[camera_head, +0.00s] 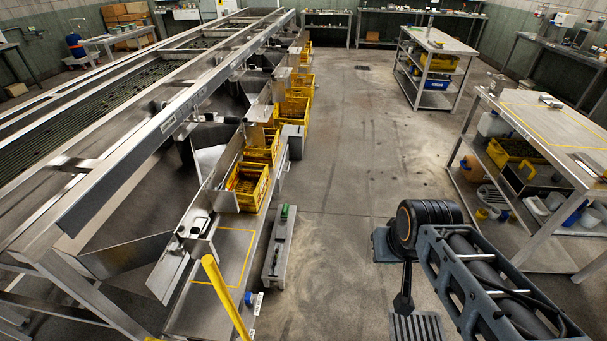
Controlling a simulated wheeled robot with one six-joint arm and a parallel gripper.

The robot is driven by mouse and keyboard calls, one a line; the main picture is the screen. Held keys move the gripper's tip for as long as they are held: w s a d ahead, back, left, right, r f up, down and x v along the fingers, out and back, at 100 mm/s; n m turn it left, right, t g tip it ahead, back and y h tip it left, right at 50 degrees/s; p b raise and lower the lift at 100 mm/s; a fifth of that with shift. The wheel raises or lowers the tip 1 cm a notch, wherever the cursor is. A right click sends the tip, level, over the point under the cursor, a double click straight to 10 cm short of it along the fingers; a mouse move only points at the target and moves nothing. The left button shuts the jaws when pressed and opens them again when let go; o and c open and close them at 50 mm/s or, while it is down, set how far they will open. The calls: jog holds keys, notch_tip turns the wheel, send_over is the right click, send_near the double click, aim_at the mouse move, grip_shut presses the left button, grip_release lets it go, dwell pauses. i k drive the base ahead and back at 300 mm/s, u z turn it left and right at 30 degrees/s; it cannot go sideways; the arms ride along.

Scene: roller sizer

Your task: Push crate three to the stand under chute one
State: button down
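Several yellow crates stand in a row along the right side of the long metal sizer. The nearest crate (248,186) is open-topped, with a second crate (262,147) just behind it and a third in line (292,112) farther back. I cannot read any crate or chute numbers. At the near end, a low metal stand (232,243) with a yellow outline on its top is bare. A metal chute (172,277) slopes beside it. My arm reaches in from the lower right, well apart from the crates across the aisle. My gripper's fingers do not show.
A yellow post (226,300) rises at the stand's near side. A narrow grey unit with a green top (280,245) stands on the floor right of the stand. The aisle floor (350,150) is clear. A metal bench (560,125) and a shelved trolley (437,42) line the right.

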aim_at(239, 177)
jog(key=z, duration=0.4)
jog(key=i, duration=3.3)
jog(key=u, duration=3.75)
jog(key=i, duration=0.5)
jog(key=u, duration=0.05)
